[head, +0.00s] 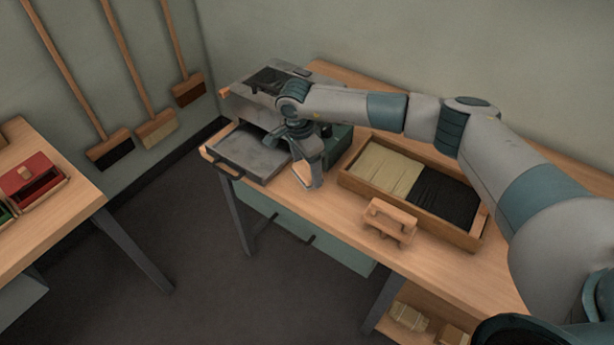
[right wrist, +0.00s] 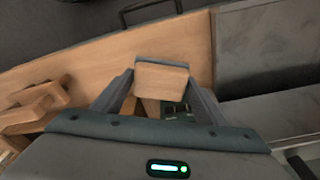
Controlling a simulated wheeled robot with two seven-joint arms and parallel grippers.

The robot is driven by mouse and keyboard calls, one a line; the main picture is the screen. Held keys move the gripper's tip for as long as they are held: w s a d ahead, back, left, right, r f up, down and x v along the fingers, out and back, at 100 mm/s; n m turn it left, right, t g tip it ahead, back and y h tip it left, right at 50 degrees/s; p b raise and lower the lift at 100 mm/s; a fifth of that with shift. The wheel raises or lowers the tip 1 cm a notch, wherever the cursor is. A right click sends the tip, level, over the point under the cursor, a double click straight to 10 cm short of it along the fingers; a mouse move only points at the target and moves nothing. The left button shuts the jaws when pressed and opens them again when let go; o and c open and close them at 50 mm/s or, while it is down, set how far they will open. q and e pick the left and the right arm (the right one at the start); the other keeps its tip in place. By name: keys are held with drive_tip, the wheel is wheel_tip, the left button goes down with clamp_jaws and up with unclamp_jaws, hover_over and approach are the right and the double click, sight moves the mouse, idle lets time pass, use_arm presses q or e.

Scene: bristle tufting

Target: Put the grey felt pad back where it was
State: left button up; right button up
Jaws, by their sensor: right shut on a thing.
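My right gripper (head: 307,183) is over the wooden bench, just right of the machine's pulled-out grey tray. In the right wrist view, its two fingers (right wrist: 158,95) are closed on a small wood-coloured block with a grey strip along its far edge. This looks like the grey felt pad (right wrist: 161,61), with its wooden back facing the camera. My left gripper is not in view.
The machine (head: 250,100) stands at the bench's back left, its grey tray (head: 248,152) out. A wooden box (head: 352,184) holds pale and black bristles. A small wooden stand (head: 390,222) is in front. A dark green box (head: 338,142) is behind my gripper. A second bench (head: 60,220) stands left.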

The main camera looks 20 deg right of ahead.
sight(307, 177)
wheel_tip(307, 177, down, 3)
drive_tip(key=shift+r+p, duration=0.15)
drive_tip(key=shift+p, duration=0.6)
drive_tip(key=shift+f, duration=0.55)
drive_tip(key=shift+f, duration=0.2)
drive_tip(key=o, duration=1)
drive_tip(key=shift+r, duration=0.25)
